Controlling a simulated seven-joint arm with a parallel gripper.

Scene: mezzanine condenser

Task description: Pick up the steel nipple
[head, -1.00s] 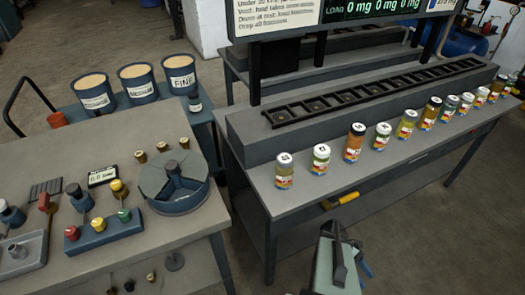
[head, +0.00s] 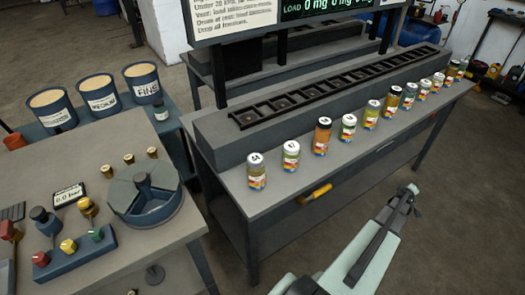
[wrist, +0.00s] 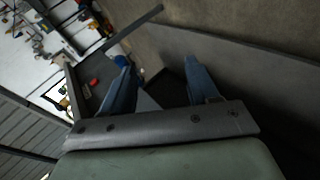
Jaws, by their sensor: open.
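I cannot make out the steel nipple in either current view. My gripper (wrist: 157,66) shows in the wrist view with its two blue fingers spread apart and nothing between them. Beyond the fingers are dark surfaces and floor. In the head view my arm reaches over the floor in front of the long bench, well right of the left table; I cannot make out the fingers there.
The left table (head: 100,215) holds a round divided blue container (head: 145,205), a blue block with coloured knobs (head: 75,258) and several brass pieces. A grey tray (head: 6,278) is cut off at the left edge. Several jars line the long bench (head: 270,205).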

